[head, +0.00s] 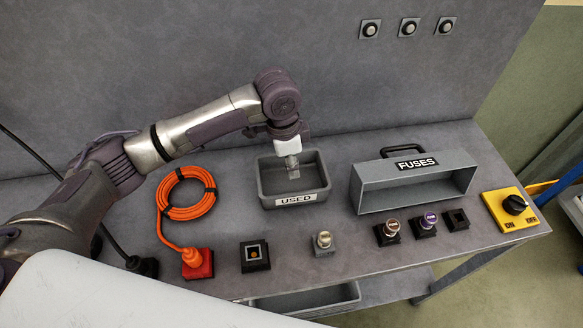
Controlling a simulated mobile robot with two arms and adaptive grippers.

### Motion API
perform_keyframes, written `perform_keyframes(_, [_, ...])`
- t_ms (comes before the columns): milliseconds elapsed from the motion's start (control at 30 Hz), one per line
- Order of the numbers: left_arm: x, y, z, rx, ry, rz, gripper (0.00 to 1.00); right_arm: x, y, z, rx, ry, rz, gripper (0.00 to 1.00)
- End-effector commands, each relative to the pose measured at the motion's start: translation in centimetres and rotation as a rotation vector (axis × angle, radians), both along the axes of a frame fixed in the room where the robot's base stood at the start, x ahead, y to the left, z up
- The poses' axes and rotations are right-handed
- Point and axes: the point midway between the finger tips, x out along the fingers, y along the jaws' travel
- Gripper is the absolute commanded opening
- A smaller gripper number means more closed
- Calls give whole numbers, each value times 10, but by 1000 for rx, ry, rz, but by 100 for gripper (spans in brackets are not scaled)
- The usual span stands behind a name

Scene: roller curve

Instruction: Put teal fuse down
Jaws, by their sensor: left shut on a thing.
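My left gripper (293,168) points down into the grey tray labelled USED (264,187), inside its walls and above or near its floor. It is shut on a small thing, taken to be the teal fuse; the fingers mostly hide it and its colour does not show. I cannot tell whether it touches the tray floor. The tray otherwise looks empty. My right gripper is not in view.
Right of the tray stands a grey FUSES box (370,199). In front are a pale fuse (323,239), a brownish fuse (392,227), a purple fuse (429,219) and an empty dark socket (457,220). An orange cable (163,206) lies left; a yellow switch (503,222) sits far right.

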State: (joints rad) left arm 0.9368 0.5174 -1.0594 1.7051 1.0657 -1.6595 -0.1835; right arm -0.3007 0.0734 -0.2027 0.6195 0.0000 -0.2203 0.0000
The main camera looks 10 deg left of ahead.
Motion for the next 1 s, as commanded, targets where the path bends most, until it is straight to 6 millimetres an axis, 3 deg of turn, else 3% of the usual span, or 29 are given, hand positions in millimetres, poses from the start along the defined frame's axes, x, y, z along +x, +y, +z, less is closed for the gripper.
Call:
perform_keyframes(200, [-1,0,-28,0,2,1,0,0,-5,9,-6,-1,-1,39])
perform_keyframes(833, [-1,0,-41,0,1,1,0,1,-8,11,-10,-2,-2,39])
perform_keyframes(867, [-1,0,-41,1,1,0,29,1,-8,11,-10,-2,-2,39])
perform_keyframes(1000, [0,0,-41,1,1,0,52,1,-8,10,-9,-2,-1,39])
